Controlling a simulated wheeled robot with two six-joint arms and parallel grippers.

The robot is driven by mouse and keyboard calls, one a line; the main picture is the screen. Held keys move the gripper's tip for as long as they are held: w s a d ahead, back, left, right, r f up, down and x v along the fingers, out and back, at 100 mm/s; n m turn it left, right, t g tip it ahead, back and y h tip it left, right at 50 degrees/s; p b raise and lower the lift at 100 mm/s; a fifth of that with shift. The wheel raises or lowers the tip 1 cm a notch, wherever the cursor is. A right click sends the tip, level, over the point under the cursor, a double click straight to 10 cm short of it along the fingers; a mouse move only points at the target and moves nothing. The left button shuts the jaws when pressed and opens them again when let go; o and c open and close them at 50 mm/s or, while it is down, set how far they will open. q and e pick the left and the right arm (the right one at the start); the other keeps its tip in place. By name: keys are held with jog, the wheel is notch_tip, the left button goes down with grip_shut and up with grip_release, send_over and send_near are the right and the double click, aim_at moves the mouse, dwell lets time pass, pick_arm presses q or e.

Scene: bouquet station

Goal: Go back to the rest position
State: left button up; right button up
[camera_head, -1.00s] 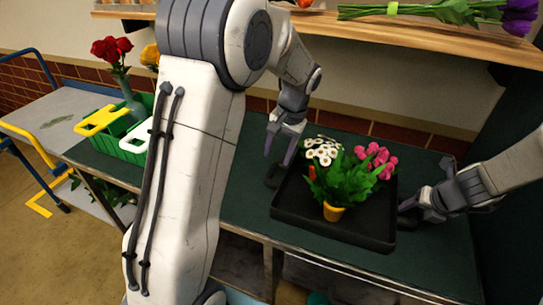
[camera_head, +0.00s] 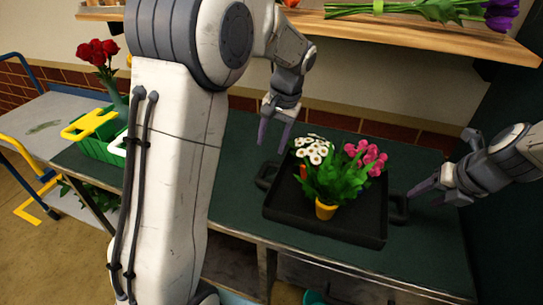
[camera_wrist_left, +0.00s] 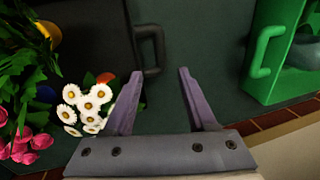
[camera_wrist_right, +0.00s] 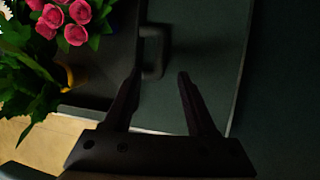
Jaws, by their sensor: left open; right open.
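My left gripper (camera_head: 273,133) is open and empty above the left end of the black tray (camera_head: 330,228). In the left wrist view its fingers (camera_wrist_left: 160,88) are spread, with the tray's handle (camera_wrist_left: 151,48) beyond them and apart from them. My right gripper (camera_head: 422,197) is open and empty to the right of the tray's right handle (camera_head: 398,208). In the right wrist view its fingers (camera_wrist_right: 158,88) are apart, with the handle (camera_wrist_right: 153,50) beyond and between them. The tray rests on the dark green table and holds potted white flowers (camera_head: 313,150) and pink flowers (camera_head: 368,156).
A wooden shelf (camera_head: 420,34) with purple flowers (camera_head: 500,14) runs above the back. My left arm hides part of the table. A grey cart (camera_head: 40,125) stands at far left.

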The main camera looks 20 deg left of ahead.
jog(key=shift+v, duration=0.8)
pick_arm(q)
jog(key=s+d+r+m+h+p, duration=0.2)
jog(key=s+d+r+m+p, duration=0.3)
jog(key=s+d, duration=0.75)
pick_arm(e)
jog(key=s+a+r+n+g, duration=0.4)
jog(key=s+a+n, duration=0.7)
jog(key=n, duration=1)
pick_arm(q)
jog(key=s+d+r+m+p, duration=0.1)
jog(key=s+p, duration=0.1)
jog(key=s, duration=0.6)
jog(key=s+d+r+m+h+p, duration=0.1)
jog(key=s+d+p, duration=0.1)
jog(key=s, duration=0.6)
pick_arm(e)
jog(key=s+a+r+n, duration=0.1)
jog(key=s+n, duration=0.5)
jog(key=n, duration=0.5)
jog(key=s+r+n+h, duration=0.1)
jog(key=s+r+n, duration=0.1)
jog(key=s+n, duration=0.5)
jog(key=n, duration=0.4)
jog(key=shift+a+r+g, duration=0.3)
jog(key=shift+a+r, duration=0.05)
jog(key=shift+a, duration=0.05)
